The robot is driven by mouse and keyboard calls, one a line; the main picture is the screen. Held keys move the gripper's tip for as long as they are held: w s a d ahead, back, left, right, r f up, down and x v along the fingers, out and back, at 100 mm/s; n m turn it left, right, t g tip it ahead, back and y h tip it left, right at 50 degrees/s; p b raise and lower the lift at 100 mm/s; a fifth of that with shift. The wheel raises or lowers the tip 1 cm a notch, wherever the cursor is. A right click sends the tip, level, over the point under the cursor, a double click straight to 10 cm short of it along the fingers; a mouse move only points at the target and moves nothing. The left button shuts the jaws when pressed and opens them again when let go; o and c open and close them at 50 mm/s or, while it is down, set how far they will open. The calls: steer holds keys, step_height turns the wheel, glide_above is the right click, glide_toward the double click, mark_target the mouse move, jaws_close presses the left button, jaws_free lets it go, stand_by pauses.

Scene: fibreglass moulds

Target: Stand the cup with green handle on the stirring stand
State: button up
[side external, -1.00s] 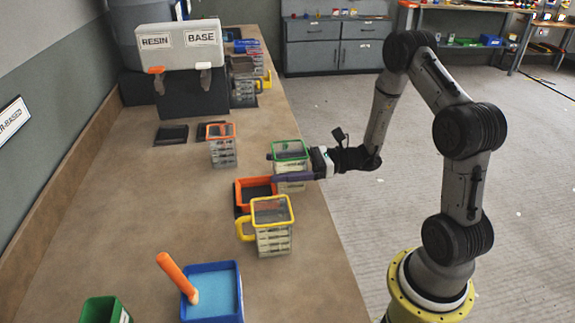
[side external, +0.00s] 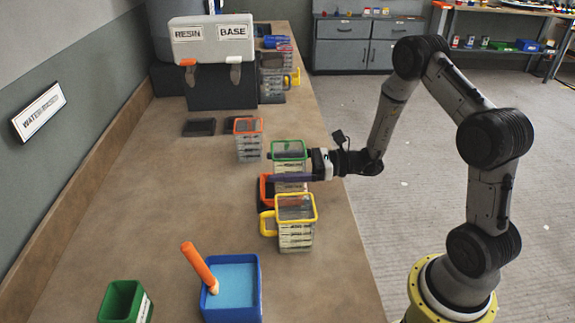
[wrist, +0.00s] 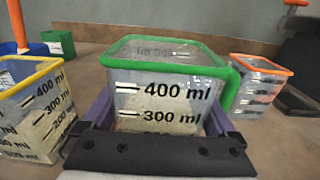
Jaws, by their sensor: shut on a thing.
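The cup with the green handle (side external: 289,155) is clear, with a green rim and ml markings. It is upright in my gripper (side external: 292,178), whose purple fingers are shut on its sides. In the wrist view the cup (wrist: 165,95) fills the middle, its green handle (wrist: 234,88) at the right, between the fingers of my gripper (wrist: 160,122). I cannot tell how high its base is. An orange-edged dark piece (side external: 265,189) lies just below it in the side view, partly hidden by my gripper. Two flat dark pads (side external: 198,127) lie farther back; which item is the stirring stand is unclear.
A yellow-handled cup (side external: 295,209) stands close in front, and an orange-rimmed cup (side external: 249,143) behind. A blue bin (side external: 233,305) with an orange stick and a green bin (side external: 123,301) are near. The resin dispenser (side external: 212,45) stands at the back. The bench's left middle is clear.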

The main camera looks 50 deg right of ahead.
steer(key=shift+x, duration=0.9)
steer(key=shift+f, duration=0.9)
steer(key=shift+f, duration=0.3)
steer(key=o, duration=1.6)
steer(key=shift+c, duration=0.2)
